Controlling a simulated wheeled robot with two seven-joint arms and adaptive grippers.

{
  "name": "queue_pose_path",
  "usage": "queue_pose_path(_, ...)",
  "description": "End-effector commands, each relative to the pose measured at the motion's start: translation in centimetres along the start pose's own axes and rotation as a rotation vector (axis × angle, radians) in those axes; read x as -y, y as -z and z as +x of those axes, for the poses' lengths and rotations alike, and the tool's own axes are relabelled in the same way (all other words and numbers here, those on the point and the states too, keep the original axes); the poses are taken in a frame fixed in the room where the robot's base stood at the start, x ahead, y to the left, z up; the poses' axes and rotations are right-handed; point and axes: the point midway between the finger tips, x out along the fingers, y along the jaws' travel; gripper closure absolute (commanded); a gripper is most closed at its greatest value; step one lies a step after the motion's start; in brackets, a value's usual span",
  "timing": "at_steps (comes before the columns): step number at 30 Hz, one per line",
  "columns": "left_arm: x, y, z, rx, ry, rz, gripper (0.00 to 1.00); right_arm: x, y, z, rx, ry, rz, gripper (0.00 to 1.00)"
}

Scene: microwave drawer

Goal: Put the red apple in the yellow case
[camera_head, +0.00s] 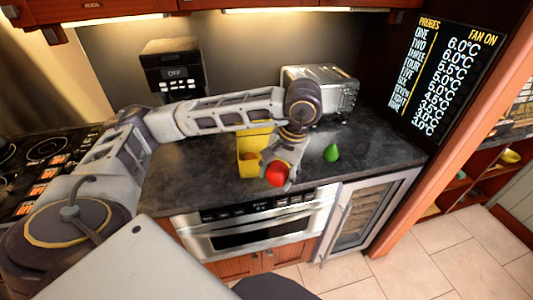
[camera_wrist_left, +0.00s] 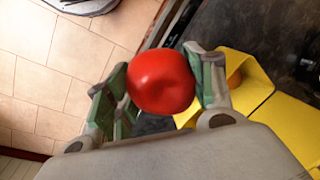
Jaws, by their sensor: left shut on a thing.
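The red apple (camera_head: 277,174) is gripped between the fingers of my left gripper (camera_head: 279,172), above the front edge of the dark counter. In the left wrist view the apple (camera_wrist_left: 162,81) sits between the two green-padded fingers of the left gripper (camera_wrist_left: 160,88). The yellow case (camera_head: 250,137) stands on the counter just behind and to the left of the gripper. It also shows in the left wrist view (camera_wrist_left: 262,105), at the right beside the gripper, with a small round orange-brown thing partly visible inside. My right gripper is in neither view.
A toaster oven (camera_head: 325,88) and a black coffee machine (camera_head: 172,70) stand at the back. A built-in microwave drawer (camera_head: 255,226) is below the counter. Right of the pear the counter is clear.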

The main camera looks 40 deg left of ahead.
Motion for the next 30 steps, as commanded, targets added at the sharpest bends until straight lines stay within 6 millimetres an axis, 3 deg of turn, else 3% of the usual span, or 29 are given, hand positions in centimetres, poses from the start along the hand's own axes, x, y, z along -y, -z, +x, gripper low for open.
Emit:
queue_pose_path(14, 4.5, 6.3, 0.7, 0.0, 0.001, -0.006, 0.77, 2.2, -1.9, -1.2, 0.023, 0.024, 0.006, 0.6)
queue_pose_path(19, 6.1, 8.4, 1.1, 0.001, 0.001, -0.005, 0.77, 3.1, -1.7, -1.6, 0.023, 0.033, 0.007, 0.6)
queue_pose_path(30, 9.0, 12.6, 1.6, 0.0, 0.0, -0.004, 0.77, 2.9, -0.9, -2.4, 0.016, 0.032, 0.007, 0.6)
